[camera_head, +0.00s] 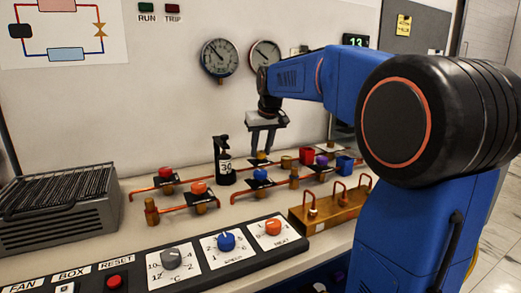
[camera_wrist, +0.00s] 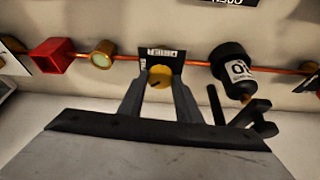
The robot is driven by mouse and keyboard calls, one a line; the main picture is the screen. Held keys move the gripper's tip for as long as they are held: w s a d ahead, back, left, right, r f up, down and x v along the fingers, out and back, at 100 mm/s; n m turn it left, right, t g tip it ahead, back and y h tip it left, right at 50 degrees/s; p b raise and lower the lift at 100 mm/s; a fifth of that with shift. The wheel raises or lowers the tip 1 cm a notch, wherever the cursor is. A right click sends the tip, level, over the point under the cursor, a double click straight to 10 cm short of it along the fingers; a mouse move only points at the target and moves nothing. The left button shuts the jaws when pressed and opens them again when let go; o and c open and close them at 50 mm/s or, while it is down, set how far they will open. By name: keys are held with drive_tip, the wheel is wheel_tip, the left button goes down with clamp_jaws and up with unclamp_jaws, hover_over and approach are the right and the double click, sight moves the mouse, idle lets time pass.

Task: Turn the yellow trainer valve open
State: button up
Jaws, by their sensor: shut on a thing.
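The yellow trainer valve (camera_wrist: 160,76) sits on a copper pipe in front of a small black label plate (camera_wrist: 162,58). In the head view, the yellow valve (camera_head: 262,155) shows just below my fingertips. My gripper (camera_head: 263,150) points down at it from above. In the wrist view, my gripper (camera_wrist: 160,84) has one finger on each side of the yellow knob and is shut on it. The knob's lower part and the fingertips' exact contact are partly hidden.
A black cylinder marked with a number (camera_head: 224,168) stands close left of my gripper. Blue (camera_head: 261,174), orange (camera_head: 199,188) and red (camera_head: 165,173) valves sit on nearby pipes. A brass block with copper loops (camera_head: 330,208) and a control panel (camera_head: 220,250) lie in front.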

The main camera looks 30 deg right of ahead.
drive_tip(key=n, duration=0.2)
drive_tip(key=n+y, duration=0.2)
drive_tip(key=n, duration=0.1)
drive_tip(key=shift+d+n+g, duration=0.25)
drive_tip(key=shift+n+g, duration=0.05)
drive_tip(key=shift+w+n+g+y, duration=0.15)
drive_tip(key=shift+n+y, duration=0.25)
drive_tip(key=shift+n, duration=0.65)
drive_tip(key=shift+s+n+g+y, duration=0.15)
drive_tip(key=shift+n+y, duration=0.25)
drive_tip(key=shift+n, duration=0.65)
drive_tip(key=shift+w, duration=0.1)
drive_tip(key=shift+c, duration=0.2)
drive_tip(key=o, duration=1.1)
drive_tip(key=shift+d, duration=0.1)
drive_tip(key=v, duration=1.7)
drive_tip(key=shift+w+r, duration=0.1)
drive_tip(key=shift+r, duration=0.15)
